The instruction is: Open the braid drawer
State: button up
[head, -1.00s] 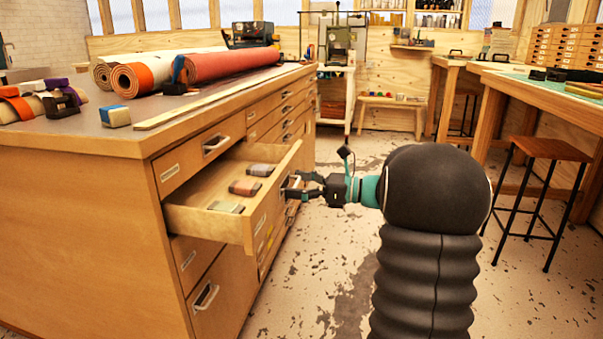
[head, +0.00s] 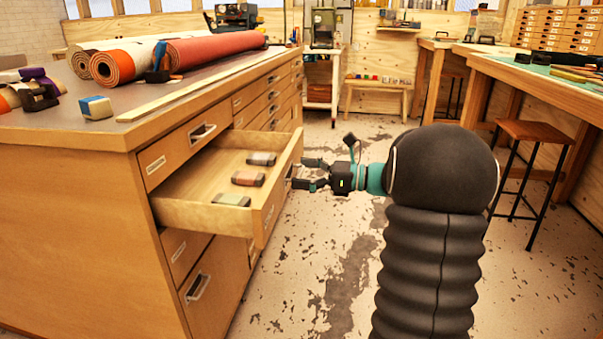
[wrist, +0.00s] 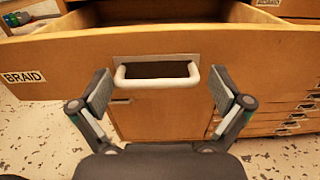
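The braid drawer (head: 262,213) is pulled well out of the wooden cabinet, with several small wrapped bundles (head: 249,179) inside. In the wrist view, its front (wrist: 60,65) carries a BRAID label (wrist: 22,77) and a white bar handle (wrist: 157,80). My gripper (head: 308,173) is just off the drawer front. In the wrist view my gripper (wrist: 163,92) is open, with one finger on each side of the handle. Neither finger appears to touch the handle.
The cabinet (head: 110,170) has other shut drawers above, below and beyond. Rolls (head: 215,50) and small bundles lie on its top. A stool (head: 535,135) and a workbench (head: 540,95) stand at the right. The floor between is clear.

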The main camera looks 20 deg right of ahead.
jog(key=v, duration=1.2)
dwell(0.5)
notch_tip(320, 180, down, 9)
jog(key=s+n+g+h, duration=0.1)
jog(key=n+g+h, duration=0.1)
jog(key=n+h, duration=0.1)
jog(key=s+a+f+n+g+h, duration=0.4)
jog(key=s+a+f+n, duration=0.15)
jog(key=s, duration=0.25)
jog(key=s+a+r+n+h, duration=0.3)
jog(key=s+a+n+h, duration=0.1)
jog(key=s+a+n, duration=0.3)
jog(key=s+a+r+n+t+h, duration=0.1)
jog(key=s+a+r+n+h, duration=0.3)
jog(key=s+a+n, duration=0.3)
jog(key=a+n, duration=0.2)
jog(key=a, duration=0.1)
jog(key=shift+s+t+p, duration=0.3)
jog(key=shift+p, duration=0.05)
